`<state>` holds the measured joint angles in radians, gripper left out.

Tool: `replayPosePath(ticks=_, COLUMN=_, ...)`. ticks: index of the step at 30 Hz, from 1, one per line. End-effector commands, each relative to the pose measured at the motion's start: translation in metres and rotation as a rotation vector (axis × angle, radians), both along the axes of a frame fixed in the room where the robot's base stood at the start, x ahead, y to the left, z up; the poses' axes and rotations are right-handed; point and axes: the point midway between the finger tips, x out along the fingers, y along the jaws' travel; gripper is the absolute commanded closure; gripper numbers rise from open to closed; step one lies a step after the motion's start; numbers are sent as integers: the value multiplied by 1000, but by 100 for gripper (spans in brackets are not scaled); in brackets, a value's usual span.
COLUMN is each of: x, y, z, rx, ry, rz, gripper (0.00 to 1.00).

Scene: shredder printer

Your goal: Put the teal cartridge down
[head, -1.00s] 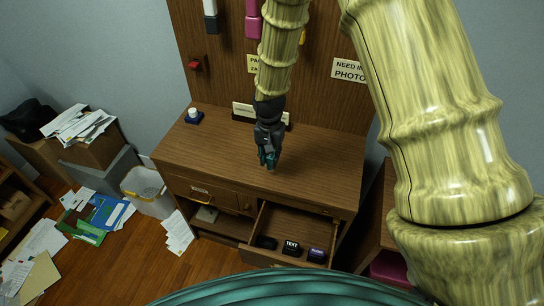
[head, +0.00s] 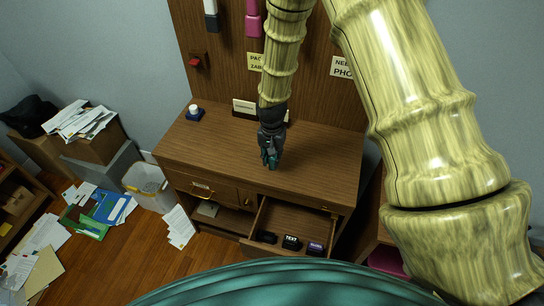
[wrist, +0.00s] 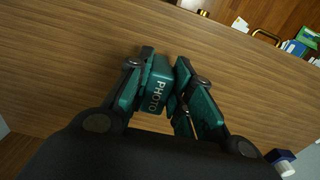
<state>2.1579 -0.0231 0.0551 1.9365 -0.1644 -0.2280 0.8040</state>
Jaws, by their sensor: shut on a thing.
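My gripper (head: 270,158) is over the wooden desk top (head: 320,165), pointing down. In the wrist view my gripper (wrist: 163,92) is shut on the teal cartridge (wrist: 157,88), which has "PHOTO" on it in pale letters. The cartridge sits between the two dark and teal fingers. In the head view the cartridge is hard to tell apart from the teal fingers. I cannot tell whether its underside touches the desk top.
The desk's open drawer (head: 286,220) holds a black "TEXT" cartridge (head: 291,242) and a purple one (head: 315,248). A small blue and white item (head: 194,114) stands at the desk's back left. The desk top around my gripper is clear. A bin (head: 148,186) stands left.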

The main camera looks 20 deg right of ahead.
Motion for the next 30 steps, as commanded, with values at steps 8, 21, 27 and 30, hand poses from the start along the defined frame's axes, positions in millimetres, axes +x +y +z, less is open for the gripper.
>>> replayPosePath(ticks=8, x=0, y=0, z=-2, rx=0, ry=0, rz=0, gripper=56)
replayPosePath(ticks=21, x=1, y=0, z=4, rx=0, ry=-2, rz=0, gripper=56)
replayPosePath(ticks=27, x=1, y=0, z=22, rx=1, ry=-3, rz=-1, gripper=56)
replayPosePath(ticks=30, x=1, y=0, z=34, rx=0, ry=-4, rz=0, gripper=56)
